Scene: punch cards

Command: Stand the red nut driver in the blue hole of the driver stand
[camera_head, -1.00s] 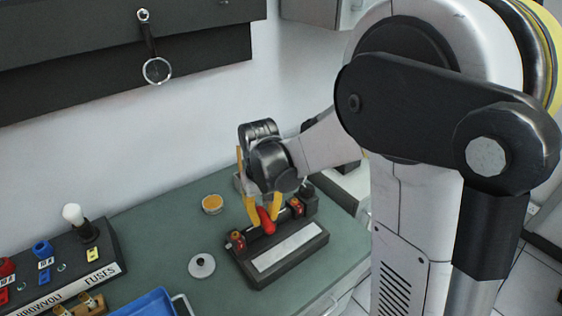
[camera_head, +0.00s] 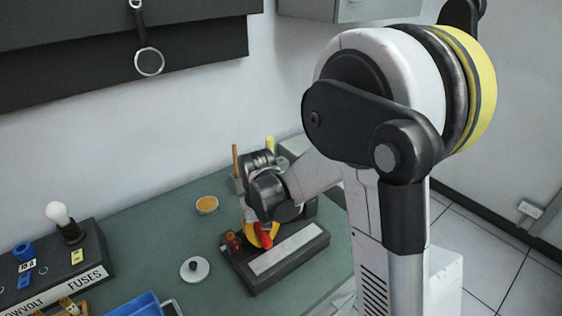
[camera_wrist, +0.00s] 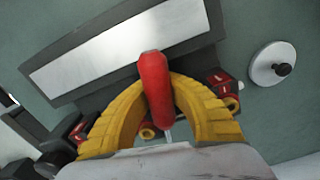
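The red nut driver (camera_wrist: 155,85) lies between the curved yellow fingers of my gripper (camera_wrist: 158,88) in the wrist view. The fingertips press on its handle from both sides, and a thin grey piece shows below it. In the head view, the red handle (camera_head: 264,236) shows under my gripper (camera_head: 262,232), over the back edge of a dark block (camera_head: 318,243) with a pale plate. That block also shows in the wrist view (camera_wrist: 45,88). I cannot tell whether the driver touches it. No blue hole is visible, and I cannot make out the driver stand for certain.
Red terminals (camera_head: 231,241) sit at the block's left end. A round white lid with a dark knob (camera_head: 195,269), an orange-topped dish (camera_head: 207,205), a blue tray (camera_head: 138,306) and a fuse panel (camera_head: 50,270) lie to the left. Upright sticks (camera_head: 236,160) stand behind my gripper.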

